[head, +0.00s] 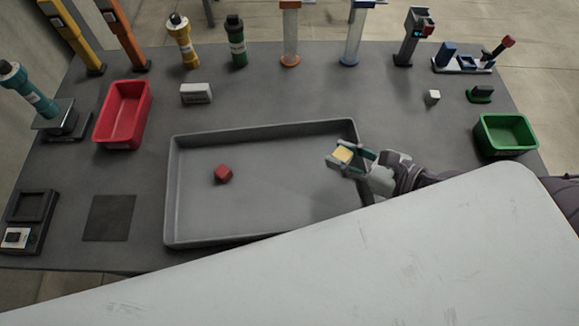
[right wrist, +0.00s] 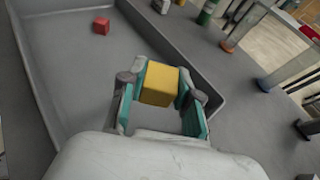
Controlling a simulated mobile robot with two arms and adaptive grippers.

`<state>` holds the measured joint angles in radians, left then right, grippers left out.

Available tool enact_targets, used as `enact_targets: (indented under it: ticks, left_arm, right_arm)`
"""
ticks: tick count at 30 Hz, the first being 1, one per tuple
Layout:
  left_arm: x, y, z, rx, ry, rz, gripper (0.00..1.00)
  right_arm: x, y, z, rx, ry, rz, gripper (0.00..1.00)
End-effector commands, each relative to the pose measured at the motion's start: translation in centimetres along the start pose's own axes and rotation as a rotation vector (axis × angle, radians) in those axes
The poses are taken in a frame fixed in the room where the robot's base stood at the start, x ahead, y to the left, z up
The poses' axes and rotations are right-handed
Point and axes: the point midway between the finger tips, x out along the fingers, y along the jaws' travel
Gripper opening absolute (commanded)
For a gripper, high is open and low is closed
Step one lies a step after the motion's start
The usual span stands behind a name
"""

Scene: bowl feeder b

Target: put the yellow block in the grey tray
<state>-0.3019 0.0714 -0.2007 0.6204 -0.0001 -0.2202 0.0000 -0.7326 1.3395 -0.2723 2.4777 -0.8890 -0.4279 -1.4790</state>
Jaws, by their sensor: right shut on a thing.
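The yellow block (head: 342,154) is held between the fingers of my right gripper (head: 350,157). In the right wrist view the yellow block (right wrist: 160,85) sits between the teal finger pads of my right gripper (right wrist: 158,92). The grey tray (head: 172,190) lies in the middle of the table, and its rim also shows in the right wrist view (right wrist: 188,62). In the head view the block appears over the tray's right part, near its right wall; its height above the floor is hard to tell. My left gripper is in neither view.
A red block (head: 223,174) lies in the tray's left half. A red bin (head: 123,115) stands at left, a green bin (head: 506,134) at right. A white block (head: 434,95) and a grey-white box (head: 196,93) lie behind the tray. A large pale surface covers the lower right.

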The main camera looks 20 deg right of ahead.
Motion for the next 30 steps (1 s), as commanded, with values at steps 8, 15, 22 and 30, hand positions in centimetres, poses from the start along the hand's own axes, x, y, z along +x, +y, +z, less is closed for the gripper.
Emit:
enact_targets:
  ticks: [8,15,22,30]
  left_arm:
    - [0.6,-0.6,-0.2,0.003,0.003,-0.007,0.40]
    - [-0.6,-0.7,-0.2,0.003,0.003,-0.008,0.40]
    - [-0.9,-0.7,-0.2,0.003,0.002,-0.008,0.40]
    - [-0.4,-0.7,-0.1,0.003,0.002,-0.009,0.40]
  right_arm:
    - [3.0,0.7,-0.3,0.001,-0.006,-0.002,0.04]
    - [7.6,2.1,-0.9,0.005,-0.005,0.000,0.04]
    - [10.8,3.1,-1.8,0.000,0.000,0.003,0.04]
    - [12.2,3.2,-4.9,0.003,0.005,0.002,0.04]
